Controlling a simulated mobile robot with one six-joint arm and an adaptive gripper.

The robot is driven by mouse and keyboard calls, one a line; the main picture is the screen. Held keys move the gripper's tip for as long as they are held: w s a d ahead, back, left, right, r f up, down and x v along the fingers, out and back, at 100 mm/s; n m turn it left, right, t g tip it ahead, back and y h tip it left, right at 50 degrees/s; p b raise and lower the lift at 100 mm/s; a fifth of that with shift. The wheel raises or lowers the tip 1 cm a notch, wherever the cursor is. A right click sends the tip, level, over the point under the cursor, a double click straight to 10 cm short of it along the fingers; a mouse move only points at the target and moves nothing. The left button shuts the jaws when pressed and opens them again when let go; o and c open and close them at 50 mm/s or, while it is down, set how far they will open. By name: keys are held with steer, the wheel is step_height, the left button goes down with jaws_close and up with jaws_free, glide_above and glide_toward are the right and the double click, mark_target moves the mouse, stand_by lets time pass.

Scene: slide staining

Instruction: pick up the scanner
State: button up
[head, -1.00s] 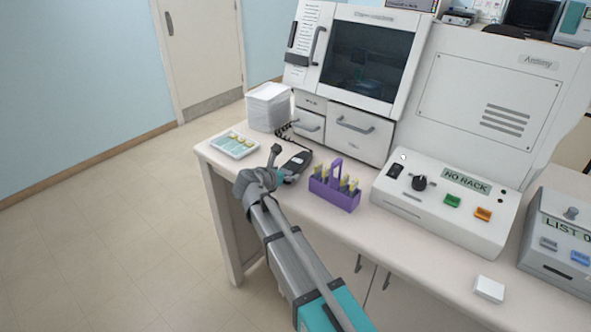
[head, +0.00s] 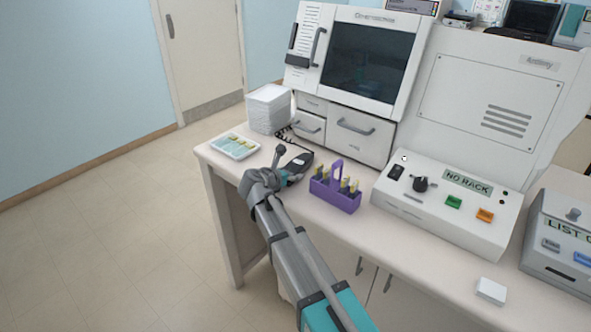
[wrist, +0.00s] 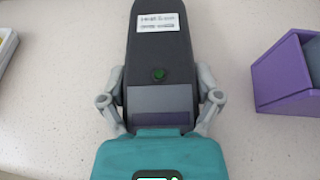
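The scanner (head: 298,165) is a dark grey handheld device lying on the bench, with a coiled cord behind it. In the wrist view the scanner (wrist: 158,45) points away from me, with a white label, a green button and a grey panel. My gripper (wrist: 160,82) straddles its body, one finger close along each side. No clear gap shows at either side, but whether the fingers press on it I cannot tell. In the head view my gripper (head: 284,176) is at the scanner's near end, and my wrist partly hides it.
A purple slide rack (head: 335,190) stands close right of the scanner. A slide tray (head: 234,146) lies to the left, with a stack of white trays (head: 268,108) behind it. The control box (head: 445,205) reading NO RACK is farther right. A large white machine (head: 357,60) stands behind.

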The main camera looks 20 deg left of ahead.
steer(key=c, duration=0.5)
steer(key=shift+r, duration=0.2)
steer(key=shift+r+p, duration=0.75)
steer(key=shift+p, duration=0.25)
steer(key=s+r+p, duration=0.1)
steer(key=r+p, duration=0.1)
steer(key=s+a+r+p, duration=0.1)
steer(key=s+r+p, duration=0.1)
steer(key=r+p, duration=0.1)
steer(key=s+r+p, duration=0.1)
steer(key=r+p, duration=0.1)
steer(key=shift+s+a+r, duration=0.25)
steer(key=shift+s, duration=0.05)
steer(key=p+v, duration=0.4)
steer(key=v, duration=0.6)
steer(key=shift+f, duration=0.1)
